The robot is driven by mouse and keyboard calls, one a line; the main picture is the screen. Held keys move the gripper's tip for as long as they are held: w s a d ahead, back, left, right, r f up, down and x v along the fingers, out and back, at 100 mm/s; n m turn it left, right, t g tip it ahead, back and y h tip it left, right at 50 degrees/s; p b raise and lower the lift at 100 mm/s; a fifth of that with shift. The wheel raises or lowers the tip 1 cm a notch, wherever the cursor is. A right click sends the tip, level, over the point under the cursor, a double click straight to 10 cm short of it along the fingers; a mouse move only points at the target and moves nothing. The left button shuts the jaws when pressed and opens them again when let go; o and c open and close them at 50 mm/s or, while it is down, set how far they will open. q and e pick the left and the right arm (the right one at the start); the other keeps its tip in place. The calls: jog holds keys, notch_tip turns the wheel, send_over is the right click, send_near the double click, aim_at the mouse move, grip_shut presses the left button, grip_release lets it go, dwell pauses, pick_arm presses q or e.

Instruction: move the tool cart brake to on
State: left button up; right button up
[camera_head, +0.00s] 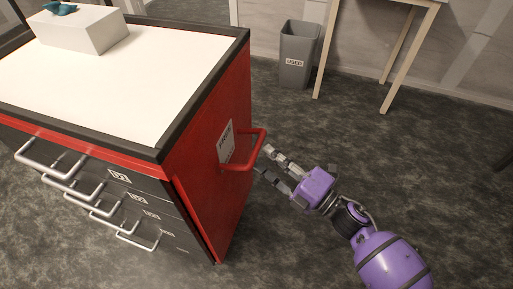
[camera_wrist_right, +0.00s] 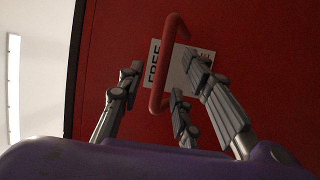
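The tool cart (camera_head: 212,160) is red with a dark-edged white top and stands at the left in the head view. A red bar handle (camera_head: 261,150) sticks out from its right side panel. It also shows in the right wrist view (camera_wrist_right: 157,85). Behind the handle is a white label (camera_head: 225,141), which reads "FREE" in part in the wrist view (camera_wrist_right: 178,66). My right gripper (camera_head: 266,161) is open just right of the handle, its fingers spread to both sides of the bar. I cannot tell whether they touch it. My left gripper is out of view.
A grey bin (camera_head: 297,55) labelled "USED" stands at the back, beside a light wooden table (camera_head: 386,60). A white box (camera_head: 80,30) with a teal object (camera_head: 60,8) sits on the cart top. Drawers with metal handles face front left.

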aim_at(256, 145)
jog(key=x, duration=0.5)
jog(key=shift+w+a, duration=0.15)
grip_shut()
jog(key=shift+r, duration=0.1)
